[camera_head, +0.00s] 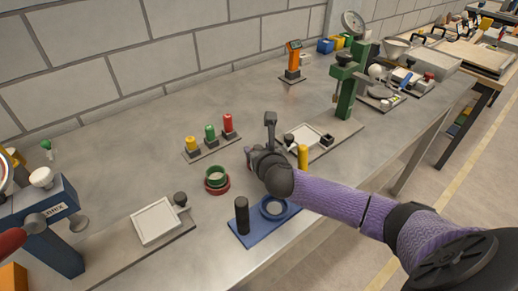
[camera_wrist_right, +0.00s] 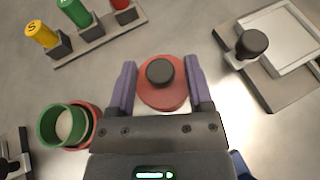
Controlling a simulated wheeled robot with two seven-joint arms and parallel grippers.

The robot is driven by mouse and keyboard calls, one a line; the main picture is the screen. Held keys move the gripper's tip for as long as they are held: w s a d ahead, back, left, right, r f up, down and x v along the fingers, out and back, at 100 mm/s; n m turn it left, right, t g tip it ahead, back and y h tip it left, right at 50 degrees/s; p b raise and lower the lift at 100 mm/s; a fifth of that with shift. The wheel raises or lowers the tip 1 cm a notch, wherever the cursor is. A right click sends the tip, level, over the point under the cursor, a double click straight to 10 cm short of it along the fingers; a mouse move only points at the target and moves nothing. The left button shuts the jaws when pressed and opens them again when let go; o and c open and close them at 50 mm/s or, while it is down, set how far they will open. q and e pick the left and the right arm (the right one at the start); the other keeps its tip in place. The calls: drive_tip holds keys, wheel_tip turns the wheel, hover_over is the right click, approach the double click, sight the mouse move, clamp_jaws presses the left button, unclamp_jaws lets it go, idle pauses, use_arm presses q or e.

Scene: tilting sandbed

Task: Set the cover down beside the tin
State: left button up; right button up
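The cover (camera_wrist_right: 163,95) is a round red disc with a black knob on top. In the right wrist view it sits between the two fingers of my right gripper (camera_wrist_right: 161,90), which touch its left and right edges. The tin (camera_head: 216,176) is a green open cup in a dark red base, standing on the table. It also shows at the lower left of the right wrist view (camera_wrist_right: 66,126), apart from the cover. In the head view my right gripper (camera_head: 250,156) is to the right of the tin, and the cover is hidden. How high the cover is cannot be told. My left gripper is not in view.
A rack (camera_head: 212,146) with yellow, green and red pieces stands behind the tin. A blue plate (camera_head: 243,232) with a black post and a ring lies in front. A white-topped plate (camera_head: 156,222) is at lower left. Bare table surrounds the tin.

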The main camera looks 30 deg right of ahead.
drive_tip(key=shift+r, duration=0.25)
drive_tip(key=p+v, duration=0.4)
drive_tip(key=v, duration=0.7)
drive_tip(key=shift+s, duration=0.2)
drive_tip(key=shift+s+a+r, duration=0.1)
drive_tip(key=shift+s, duration=0.2)
idle(0.6)
